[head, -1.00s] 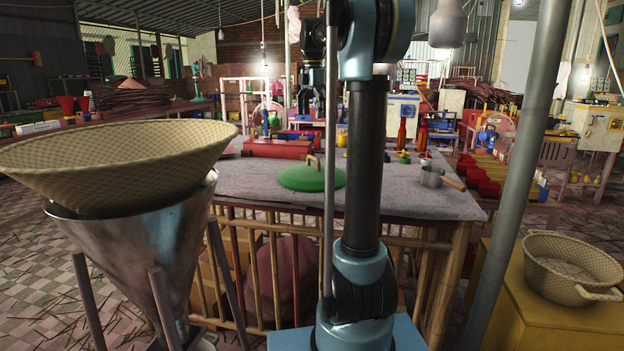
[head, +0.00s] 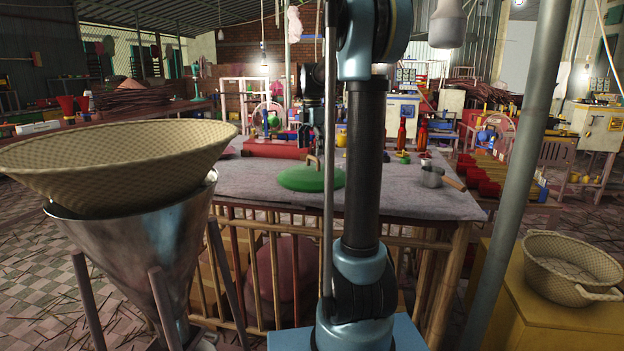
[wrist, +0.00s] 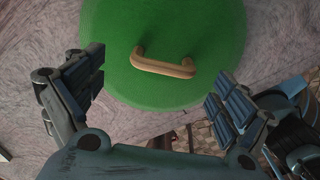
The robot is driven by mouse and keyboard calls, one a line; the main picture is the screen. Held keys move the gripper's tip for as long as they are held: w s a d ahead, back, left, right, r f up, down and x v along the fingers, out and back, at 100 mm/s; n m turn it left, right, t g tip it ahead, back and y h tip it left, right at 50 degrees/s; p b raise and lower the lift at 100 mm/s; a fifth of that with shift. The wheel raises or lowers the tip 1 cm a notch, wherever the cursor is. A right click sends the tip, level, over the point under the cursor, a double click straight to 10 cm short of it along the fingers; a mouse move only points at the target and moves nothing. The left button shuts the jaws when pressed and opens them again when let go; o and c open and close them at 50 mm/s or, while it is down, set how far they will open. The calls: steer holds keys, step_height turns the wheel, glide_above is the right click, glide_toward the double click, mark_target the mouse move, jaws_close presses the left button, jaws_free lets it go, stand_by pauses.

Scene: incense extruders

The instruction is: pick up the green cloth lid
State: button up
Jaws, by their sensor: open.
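The green cloth lid (head: 302,180) lies flat on the grey cloth-covered table (head: 240,181) in the head view. It is round, with a tan handle arching over its middle. In the wrist view the lid (wrist: 150,95) fills the upper middle, with its wooden handle (wrist: 164,67) facing the camera. My gripper (wrist: 157,88) is open and empty above the lid's near side, one finger at left and one at right, with the handle beyond the fingertips. In the head view my gripper (head: 312,131) is above the lid, partly hidden by my own arm.
A red case (head: 275,148) lies behind the lid. A small metal pot (head: 433,176), red bottles and small items stand at right on the table. A wide woven basket (head: 120,165) on a metal cone stands at front left. A grey pole (head: 522,170) rises at right.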

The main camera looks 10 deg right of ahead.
mark_target(313, 159)
steer(key=shift+s+d+f, duration=0.1)
steer(key=shift+s+f, duration=0.05)
steer(key=shift+f, duration=2)
steer(key=c, duration=1.5)
